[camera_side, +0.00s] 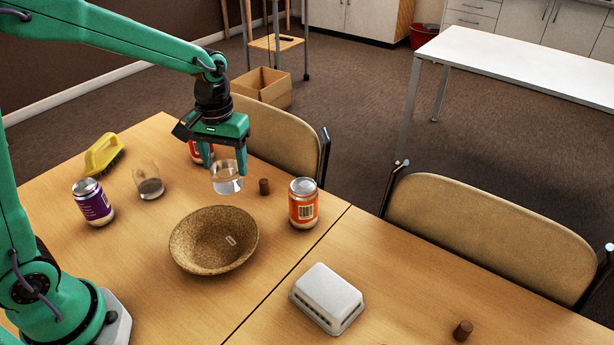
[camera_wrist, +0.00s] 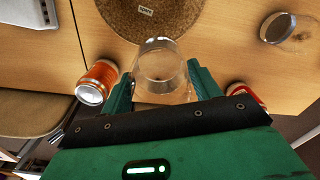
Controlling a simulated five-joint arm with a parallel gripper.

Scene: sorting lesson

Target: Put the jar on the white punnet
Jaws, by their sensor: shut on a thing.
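A clear glass jar (camera_side: 227,178) is held between the fingers of my gripper (camera_side: 226,168), at the far side of the cork bowl; it seems to be just above the table, and I cannot tell the gap. In the wrist view the jar (camera_wrist: 160,68) sits between my two green fingertips (camera_wrist: 160,88). The white punnet (camera_side: 328,298) lies upside down, base up, on the near table to the right of the bowl. Part of the punnet (camera_wrist: 28,12) shows at the upper left of the wrist view. Nothing is on it.
The cork bowl (camera_side: 213,240) stands between jar and punnet, beside an orange can (camera_side: 303,203). A red can (camera_side: 196,150) is partly behind my gripper. Another clear glass (camera_side: 148,180), a purple can (camera_side: 92,202), a yellow brush (camera_side: 103,153) and brown corks (camera_side: 264,187) stand around.

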